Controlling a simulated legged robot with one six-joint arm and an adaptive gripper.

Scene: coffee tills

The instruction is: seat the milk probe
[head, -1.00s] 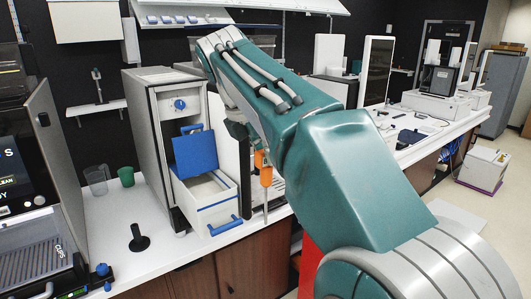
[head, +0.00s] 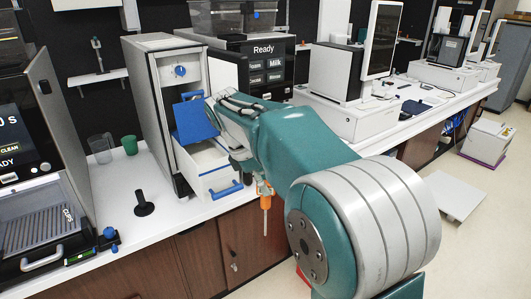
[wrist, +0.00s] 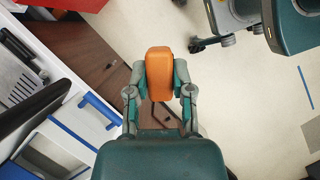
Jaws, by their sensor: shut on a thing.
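My gripper (wrist: 160,92) is shut on an orange-handled probe (wrist: 160,65), with one finger on each side of the handle. In the head view the orange handle (head: 265,201) hangs below my arm, with a thin rod pointing down from it. The probe is in front of the counter's front edge, over the wooden cabinet doors. The gripper is mostly hidden behind my arm in the head view. I take the orange-handled tool to be the milk probe; no seat for it is clearly recognisable.
A white fridge unit (head: 160,90) has its drawer (head: 222,178) pulled out, with a blue panel (head: 194,121) above it. A machine with a "Ready" and "Milk" screen (head: 266,67) stands behind. A black tamper-like object (head: 144,204) and a green cup (head: 130,145) stand on the counter.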

